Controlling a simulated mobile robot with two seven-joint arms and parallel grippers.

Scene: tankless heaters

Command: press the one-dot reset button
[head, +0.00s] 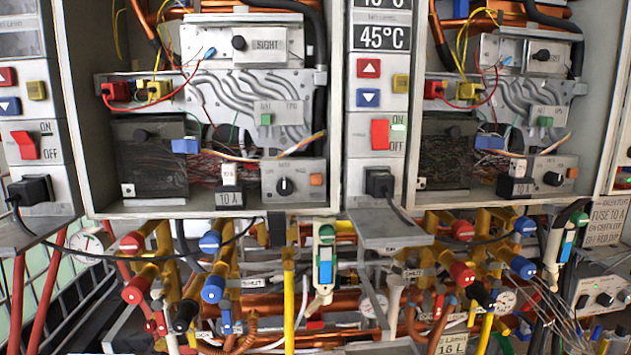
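No reset button marked with one dot can be made out; any dot marks are too small to read. Candidate small buttons are a yellow one (400,83) on the middle control panel and a yellow one (36,90) on the left panel. No gripper of mine can be made out in the head view.
Two open heater cabinets hold wires and boxes. The middle panel has a 45°C display (382,38), a red up button (368,68), a blue down button (368,98) and a red rocker switch (380,134). A grey shelf (385,232) juts out below. Pipes and valves crowd underneath.

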